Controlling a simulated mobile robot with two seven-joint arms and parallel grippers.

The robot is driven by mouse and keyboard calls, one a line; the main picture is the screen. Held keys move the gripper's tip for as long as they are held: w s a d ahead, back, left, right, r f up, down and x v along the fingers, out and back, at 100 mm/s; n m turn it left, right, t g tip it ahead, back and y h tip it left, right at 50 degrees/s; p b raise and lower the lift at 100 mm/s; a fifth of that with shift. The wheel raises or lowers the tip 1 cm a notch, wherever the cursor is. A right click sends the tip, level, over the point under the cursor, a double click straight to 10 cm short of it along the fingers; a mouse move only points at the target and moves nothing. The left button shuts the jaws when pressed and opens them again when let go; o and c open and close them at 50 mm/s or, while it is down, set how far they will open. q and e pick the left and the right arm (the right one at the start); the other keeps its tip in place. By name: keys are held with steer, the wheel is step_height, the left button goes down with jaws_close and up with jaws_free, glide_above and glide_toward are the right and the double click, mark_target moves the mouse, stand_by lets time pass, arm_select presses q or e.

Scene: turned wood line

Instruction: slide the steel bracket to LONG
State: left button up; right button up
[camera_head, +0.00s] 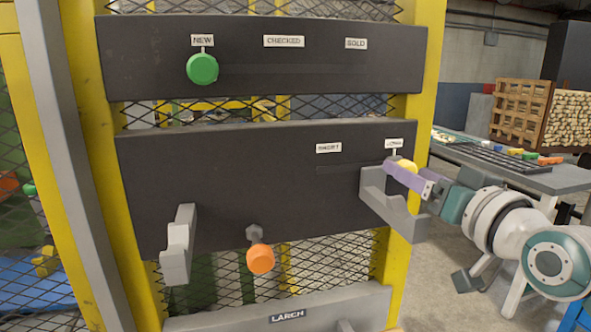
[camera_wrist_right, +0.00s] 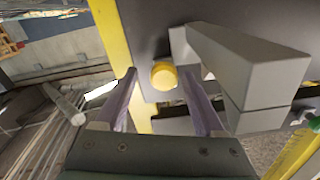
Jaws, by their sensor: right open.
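The grey steel bracket (camera_head: 400,214) hangs on the lower dark panel (camera_head: 230,180) at its right end. Its pointer stands below the LONG label (camera_head: 394,144), to the right of the SHORT label (camera_head: 328,148). A yellow knob (camera_head: 408,165) sits at the bracket's upper part. My right gripper (camera_head: 404,174) is open at this knob. In the right wrist view the yellow knob (camera_wrist_right: 164,75) lies between the two open purple fingers, with gaps on both sides, and the grey bracket (camera_wrist_right: 250,65) is at the right. My left gripper is not in view.
A fixed-looking grey bracket (camera_head: 178,245) is at the panel's left. An orange knob (camera_head: 260,259) sticks out below. The upper panel (camera_head: 350,60) carries a green knob (camera_head: 202,69) under NEW. A workbench (camera_head: 500,165) with small coloured pieces stands at the right.

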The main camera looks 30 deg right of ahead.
steer(key=v, duration=1)
steer(key=shift+b, duration=0.45)
steer(key=shift+d, duration=0.1)
